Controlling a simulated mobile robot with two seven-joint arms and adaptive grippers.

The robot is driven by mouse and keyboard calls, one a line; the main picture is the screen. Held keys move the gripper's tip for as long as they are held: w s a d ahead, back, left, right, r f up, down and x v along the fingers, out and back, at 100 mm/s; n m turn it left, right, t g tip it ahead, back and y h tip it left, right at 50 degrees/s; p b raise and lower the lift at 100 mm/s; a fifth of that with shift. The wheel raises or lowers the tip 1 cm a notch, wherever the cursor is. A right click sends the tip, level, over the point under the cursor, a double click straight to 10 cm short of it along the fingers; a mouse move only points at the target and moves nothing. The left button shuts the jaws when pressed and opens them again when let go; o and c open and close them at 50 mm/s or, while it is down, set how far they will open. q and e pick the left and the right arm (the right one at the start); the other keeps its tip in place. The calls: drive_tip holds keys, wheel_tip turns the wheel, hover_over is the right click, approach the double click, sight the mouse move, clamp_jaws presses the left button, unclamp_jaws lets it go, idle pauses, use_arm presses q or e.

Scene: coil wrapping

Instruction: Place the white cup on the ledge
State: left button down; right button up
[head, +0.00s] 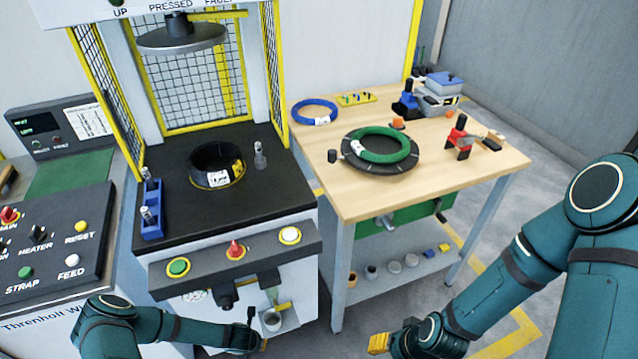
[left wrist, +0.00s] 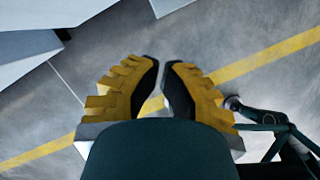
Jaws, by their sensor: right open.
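My right gripper (head: 384,343) is open, low in front of the table, apart from the cup. I cannot tell which surface is the ledge.
The press (head: 225,205) has a button panel (head: 236,250) overhanging the cup. The wooden table (head: 440,165) holds a green coil (head: 380,145), a blue coil (head: 314,112) and tools. Its lower shelf (head: 428,272) carries several small cups. A control console (head: 60,240) stands at left.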

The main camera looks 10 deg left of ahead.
use_arm(q)
drive_tip(key=w+d+r+m+h, duration=0.3)
drive_tip(key=d+r+m, duration=0.8)
drive_tip(key=r+m, duration=0.55)
drive_tip(key=s+d+r+m+g, duration=0.1)
drive_tip(key=s+d+r+m, duration=0.2)
drive_tip(key=r+m, duration=0.3)
drive_tip(key=s+d+r+m+g, duration=0.1)
drive_tip(key=s+d+r+m, duration=0.2)
drive_tip(key=s+r+m, duration=0.3)
drive_tip(key=r+m, duration=0.1)
drive_tip(key=m, duration=0.4)
drive_tip(key=shift+d+r+h, duration=0.15)
drive_tip(key=shift+d+h, duration=0.2)
drive_tip(key=shift+h, duration=0.05)
